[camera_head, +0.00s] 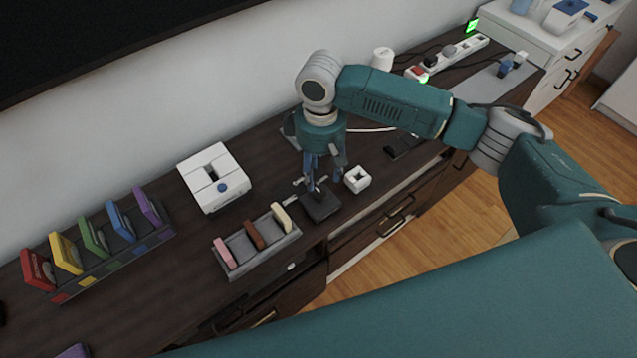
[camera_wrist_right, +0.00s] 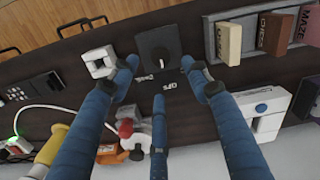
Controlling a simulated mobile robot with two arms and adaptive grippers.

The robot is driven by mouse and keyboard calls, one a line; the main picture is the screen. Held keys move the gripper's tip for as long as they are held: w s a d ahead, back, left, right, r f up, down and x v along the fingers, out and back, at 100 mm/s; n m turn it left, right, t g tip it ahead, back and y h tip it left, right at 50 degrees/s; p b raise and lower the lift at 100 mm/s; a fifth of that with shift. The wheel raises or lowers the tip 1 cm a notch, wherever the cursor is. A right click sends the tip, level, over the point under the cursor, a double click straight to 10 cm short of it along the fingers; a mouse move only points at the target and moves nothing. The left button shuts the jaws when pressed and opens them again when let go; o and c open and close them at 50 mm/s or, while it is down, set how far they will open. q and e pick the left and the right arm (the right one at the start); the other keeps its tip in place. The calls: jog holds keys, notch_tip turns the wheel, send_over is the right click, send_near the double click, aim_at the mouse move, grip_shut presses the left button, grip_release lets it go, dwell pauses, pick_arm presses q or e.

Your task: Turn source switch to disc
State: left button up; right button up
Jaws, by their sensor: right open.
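The source switch (camera_head: 321,205) is a small dark square box on the dark cabinet top. My right gripper (camera_head: 324,182) points down just behind and above the switch in the head view. In the right wrist view its blue fingers (camera_wrist_right: 161,68) are spread and empty, with the tips near the edge of the switch. The fingers partly hide the switch's far side in the head view. My left gripper is not in view.
A white block with a square hole (camera_head: 357,179) stands close right of the switch. A grey rack (camera_head: 262,262) with several coloured tabs is close left. A white device (camera_head: 214,178) and a cartridge rack (camera_head: 120,262) are further left. A power strip (camera_head: 447,58) lies behind.

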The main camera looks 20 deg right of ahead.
aim_at(320, 193)
notch_tip(320, 193, down, 5)
jog(key=shift+s+p, duration=0.15)
jog(key=shift+p, duration=0.15)
notch_tip(320, 193, down, 3)
jog(key=shift+r, duration=0.1)
jog(key=shift+c, duration=0.5)
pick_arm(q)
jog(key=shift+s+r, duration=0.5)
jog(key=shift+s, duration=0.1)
pick_arm(e)
jog(key=c, duration=1.1)
